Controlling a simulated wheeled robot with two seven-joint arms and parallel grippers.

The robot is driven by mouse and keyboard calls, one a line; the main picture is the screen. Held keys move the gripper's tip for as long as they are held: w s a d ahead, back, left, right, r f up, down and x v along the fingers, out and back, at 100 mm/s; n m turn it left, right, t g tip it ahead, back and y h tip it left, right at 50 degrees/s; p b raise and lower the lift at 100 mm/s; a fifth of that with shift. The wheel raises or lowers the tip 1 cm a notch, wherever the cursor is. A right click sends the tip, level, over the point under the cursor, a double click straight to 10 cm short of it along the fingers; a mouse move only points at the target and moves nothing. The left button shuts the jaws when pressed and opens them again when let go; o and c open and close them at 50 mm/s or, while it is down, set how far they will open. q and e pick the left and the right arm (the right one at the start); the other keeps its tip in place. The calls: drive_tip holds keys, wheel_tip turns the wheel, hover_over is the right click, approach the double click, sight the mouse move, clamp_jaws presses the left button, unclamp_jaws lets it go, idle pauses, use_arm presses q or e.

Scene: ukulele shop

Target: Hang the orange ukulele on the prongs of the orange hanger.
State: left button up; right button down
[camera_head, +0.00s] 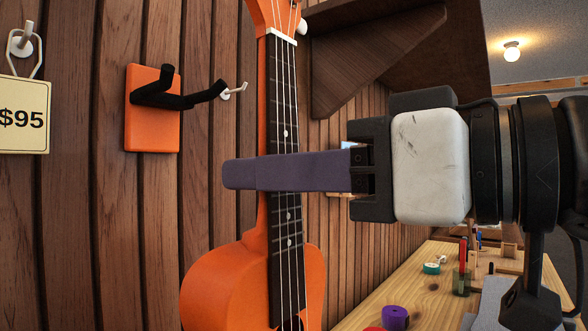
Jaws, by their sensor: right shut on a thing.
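The orange ukulele (215,287) hangs upright in the middle of the head view, its strings facing me. Its head runs past the top edge and its lower body past the bottom edge. My right gripper (240,174) comes in from the right and is shut on the ukulele's neck, with a purple finger across the front of the fretboard. The other finger is hidden. The orange hanger (148,135) is a plate on the wooden wall, left of the neck, with black prongs sticking out. The ukulele is apart from the prongs in the picture. My left gripper is not in view.
A $95 price tag (22,117) hangs from a white hook at the left. A dark wooden shelf (375,60) juts out at the upper right. A wooden workbench (415,290) with small items stands at the lower right.

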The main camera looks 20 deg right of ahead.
drive_tip(key=x, duration=0.8)
drive_tip(key=shift+p, duration=0.45)
drive_tip(key=shift+w+a+r, duration=0.1)
drive_tip(key=shift+w+a, duration=0.1)
drive_tip(key=shift+w, duration=0.2)
idle(0.3)
drive_tip(key=shift+w+a, duration=0.1)
drive_tip(key=shift+x, duration=2.65)
drive_tip(key=shift+r, duration=0.1)
